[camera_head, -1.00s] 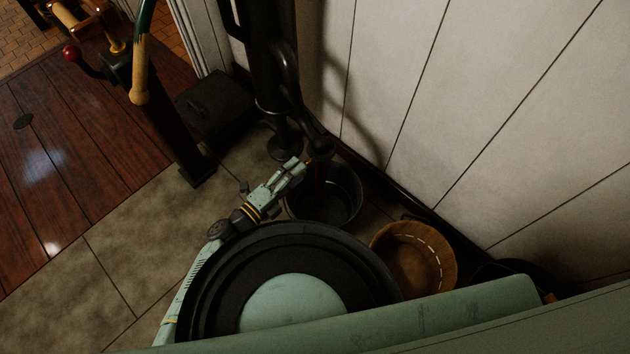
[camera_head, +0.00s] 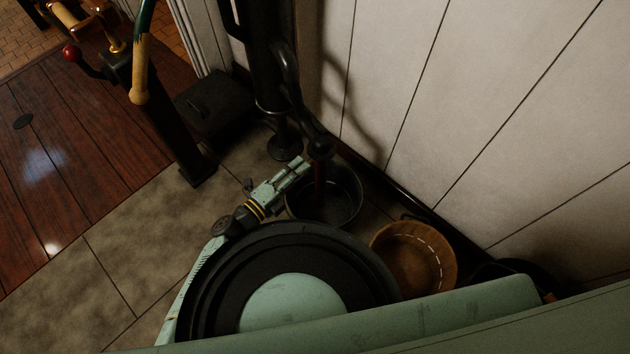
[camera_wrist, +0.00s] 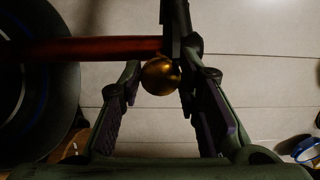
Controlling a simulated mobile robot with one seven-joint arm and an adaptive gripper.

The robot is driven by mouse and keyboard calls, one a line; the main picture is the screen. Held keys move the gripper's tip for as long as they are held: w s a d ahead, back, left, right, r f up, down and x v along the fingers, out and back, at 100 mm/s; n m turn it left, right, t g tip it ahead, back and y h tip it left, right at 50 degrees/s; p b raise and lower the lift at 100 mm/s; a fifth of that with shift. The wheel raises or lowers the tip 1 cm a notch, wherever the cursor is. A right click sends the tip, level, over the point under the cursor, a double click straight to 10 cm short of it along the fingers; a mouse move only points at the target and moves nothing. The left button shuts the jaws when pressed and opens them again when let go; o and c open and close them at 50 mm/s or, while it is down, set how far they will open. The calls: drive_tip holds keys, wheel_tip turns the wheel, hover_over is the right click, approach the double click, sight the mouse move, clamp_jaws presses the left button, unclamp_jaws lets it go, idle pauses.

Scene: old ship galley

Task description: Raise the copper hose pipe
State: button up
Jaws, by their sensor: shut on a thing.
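In the wrist view the pipe (camera_wrist: 95,48) runs across the upper left toward a dark round shape. A brass ball (camera_wrist: 161,77) sits at its right end, beside a dark fitting. My gripper (camera_wrist: 167,77) has its fingers on both sides of the ball and is shut on it. In the head view my gripper (camera_head: 299,168) is at the bucket's upper left rim, beside the pipe. The exact finger contact is hard to see in the dark.
The dark bucket (camera_head: 351,209) stands by the white wall (camera_head: 440,110). A wooden tub (camera_head: 391,242) stands right of it. A black pump column (camera_head: 268,55) rises behind my gripper. A black lever post (camera_head: 173,130) stands at left. The tiled floor (camera_head: 140,235) at lower left is clear.

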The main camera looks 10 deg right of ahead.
drive_tip(key=c, duration=0.4)
drive_tip(key=shift+o, duration=0.2)
drive_tip(key=shift+r, duration=0.1)
wheel_tip(320, 180, up, 35)
drive_tip(key=p, duration=1.9)
drive_tip(key=shift+f, duration=0.2)
drive_tip(key=o, duration=1.3)
drive_tip(key=shift+c, duration=0.2)
drive_tip(key=shift+f, duration=0.1)
